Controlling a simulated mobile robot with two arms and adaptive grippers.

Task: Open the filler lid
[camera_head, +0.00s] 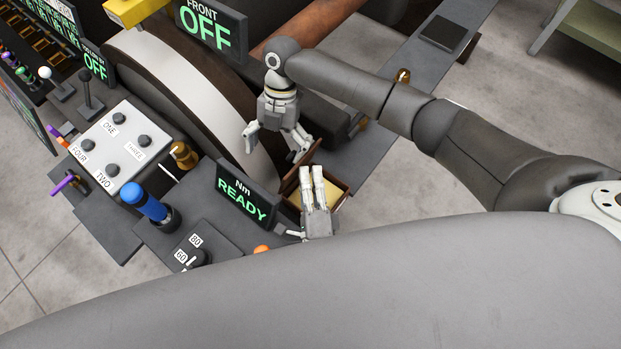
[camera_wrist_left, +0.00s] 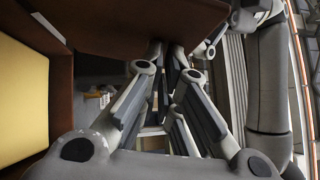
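A small brown box (camera_head: 343,197) with a pale yellow inside stands past the "Nm READY" display. A thin brown panel (camera_head: 291,181), perhaps the filler lid, rises at its left edge. My left gripper (camera_head: 312,170) is over the box, its two pale fingers close together. In the left wrist view its fingertips (camera_wrist_left: 168,52) meet a dark brown panel (camera_wrist_left: 125,25); whether they pinch it is unclear. The yellow surface (camera_wrist_left: 22,95) fills the left side there. My right gripper (camera_head: 272,147) is open and empty, beyond the box and beside the large wheel.
The "Nm READY" display (camera_head: 244,196), a blue-handled knob (camera_head: 146,203) and a white four-button panel (camera_head: 115,145) stand left of the box. The large wheel (camera_head: 180,85) rises behind.

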